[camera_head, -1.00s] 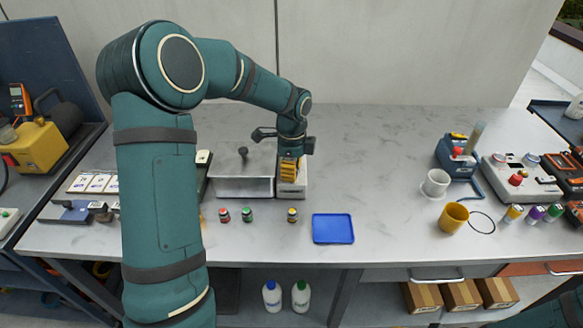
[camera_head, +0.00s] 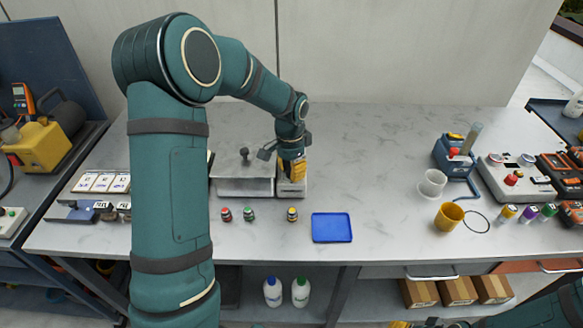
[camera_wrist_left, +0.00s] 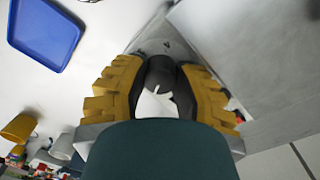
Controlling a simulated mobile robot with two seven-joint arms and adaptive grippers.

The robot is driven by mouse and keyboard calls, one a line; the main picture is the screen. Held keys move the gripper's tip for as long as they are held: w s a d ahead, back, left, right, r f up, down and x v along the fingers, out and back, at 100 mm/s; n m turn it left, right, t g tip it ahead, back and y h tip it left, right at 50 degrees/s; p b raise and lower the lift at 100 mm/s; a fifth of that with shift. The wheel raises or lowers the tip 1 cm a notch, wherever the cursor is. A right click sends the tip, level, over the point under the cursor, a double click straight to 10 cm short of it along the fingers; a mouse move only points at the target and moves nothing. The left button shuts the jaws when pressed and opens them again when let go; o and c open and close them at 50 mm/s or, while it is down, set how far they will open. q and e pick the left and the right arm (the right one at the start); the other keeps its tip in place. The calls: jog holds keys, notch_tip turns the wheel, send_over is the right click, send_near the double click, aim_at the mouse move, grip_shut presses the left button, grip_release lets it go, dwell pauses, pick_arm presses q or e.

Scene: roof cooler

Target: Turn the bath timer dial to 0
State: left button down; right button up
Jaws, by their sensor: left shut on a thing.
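The bath is a grey metal box (camera_head: 243,182) with a black-knobbed lid, left of the table's middle. The pale timer housing (camera_head: 292,190) stands against its right side. My left gripper (camera_head: 292,166) points down over the housing. In the left wrist view its yellow-backed dark fingers (camera_wrist_left: 161,88) are shut on the dark round dial (camera_wrist_left: 160,68). The dial's scale and pointer reading cannot be made out, as the fingers cover much of it. A bit of yellow and dark at the head view's bottom edge may be my right gripper (camera_head: 410,324); its jaws cannot be made out.
A blue tray (camera_head: 332,228) and several small capped jars (camera_head: 249,215) lie in front of the bath. A white mug (camera_head: 432,184), an orange cup (camera_head: 449,215) and devices stand at the right. The table between tray and mug is clear.

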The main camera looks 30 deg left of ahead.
pick_arm(q)
jog(key=shift+n, duration=0.6)
jog(key=c, duration=0.6)
grip_release()
jog(key=shift+c, duration=0.2)
jog(key=shift+a, duration=0.1)
